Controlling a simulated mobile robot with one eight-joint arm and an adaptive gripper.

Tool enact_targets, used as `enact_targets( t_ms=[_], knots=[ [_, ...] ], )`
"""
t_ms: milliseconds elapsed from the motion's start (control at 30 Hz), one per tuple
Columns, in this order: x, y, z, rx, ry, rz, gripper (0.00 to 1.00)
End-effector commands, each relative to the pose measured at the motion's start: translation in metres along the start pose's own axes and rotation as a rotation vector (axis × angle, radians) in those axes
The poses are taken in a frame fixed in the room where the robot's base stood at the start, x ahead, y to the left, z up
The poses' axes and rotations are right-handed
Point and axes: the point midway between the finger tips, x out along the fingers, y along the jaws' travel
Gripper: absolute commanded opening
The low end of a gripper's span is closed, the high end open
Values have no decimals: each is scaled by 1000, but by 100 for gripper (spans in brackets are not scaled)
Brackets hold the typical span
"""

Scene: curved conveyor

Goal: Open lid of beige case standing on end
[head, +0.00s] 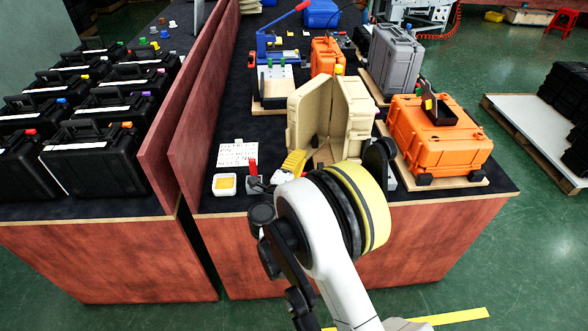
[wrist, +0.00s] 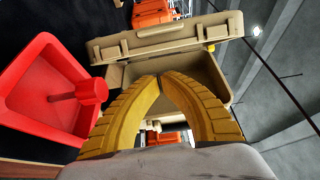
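The beige case (head: 358,118) stands on end on the dark table, its two halves apart in a V with the gap facing the front. The left half (head: 308,112) appears to be the lid. In the wrist view the case (wrist: 185,70) lies just past my fingers, with one latched edge (wrist: 165,38) across the top and a hollow interior below it. My gripper (head: 293,162) is low in front of the left half. Its yellow fingers (wrist: 159,77) meet at the tips, with nothing visible between them. Whether they touch the case is unclear.
An orange case (head: 435,135) stands close on the right, a grey case (head: 393,62) behind. A red tray-like part (wrist: 45,92) is near my fingers. A reddish partition (head: 197,110) bounds the left.

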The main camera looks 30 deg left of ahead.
Motion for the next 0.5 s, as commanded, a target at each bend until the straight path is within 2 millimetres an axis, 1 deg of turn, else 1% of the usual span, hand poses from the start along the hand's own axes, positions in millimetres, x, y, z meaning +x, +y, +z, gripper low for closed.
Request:
enact_targets(
  t_ms=[33,133,200,300,500],
  knots=[
    [12,3,-1,0,3,0,0],
    [31,3,-1,0,2,0,0],
    [31,3,15,0,-3,0,0],
    [34,2,27,0,-2,-1,0],
    [36,0,38,-1,-1,-1,0]
  ],
)
